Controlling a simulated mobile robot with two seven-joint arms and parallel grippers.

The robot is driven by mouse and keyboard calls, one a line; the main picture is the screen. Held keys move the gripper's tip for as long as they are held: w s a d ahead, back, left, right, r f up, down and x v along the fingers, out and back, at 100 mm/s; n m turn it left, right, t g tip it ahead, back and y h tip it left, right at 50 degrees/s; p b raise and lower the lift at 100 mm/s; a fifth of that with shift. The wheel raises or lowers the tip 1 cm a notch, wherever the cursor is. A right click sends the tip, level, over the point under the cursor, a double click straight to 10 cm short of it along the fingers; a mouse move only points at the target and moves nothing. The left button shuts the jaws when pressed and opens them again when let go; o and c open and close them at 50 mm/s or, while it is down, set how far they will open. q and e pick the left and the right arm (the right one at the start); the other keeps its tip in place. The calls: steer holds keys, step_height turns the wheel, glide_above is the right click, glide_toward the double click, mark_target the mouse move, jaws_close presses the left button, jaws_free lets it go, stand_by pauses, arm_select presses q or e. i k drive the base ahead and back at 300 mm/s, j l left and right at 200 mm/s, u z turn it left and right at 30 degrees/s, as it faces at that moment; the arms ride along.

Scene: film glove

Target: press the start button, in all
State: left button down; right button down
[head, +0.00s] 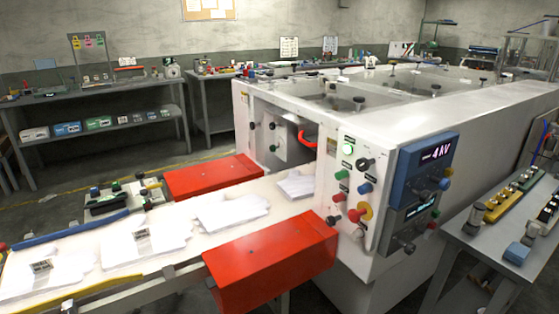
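A large white machine (330,110) fills the middle and right. The labels are too small to read, so I cannot tell which is the start button. Neither of my grippers is in view, and nothing touches the panel.
A white conveyor (110,250) bearing several flat white gloves (230,209) runs into the machine between two red guards (270,262). A blue display box (424,165) juts out right of the buttons. A grey table (490,240) with small devices stands at right. Shelved benches line the back wall.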

mark_target(341, 176)
steer(key=i+j+u, duration=0.25)
steer(key=i, duration=0.25)
steer(key=i+u, duration=0.25)
steer(key=i, duration=0.25)
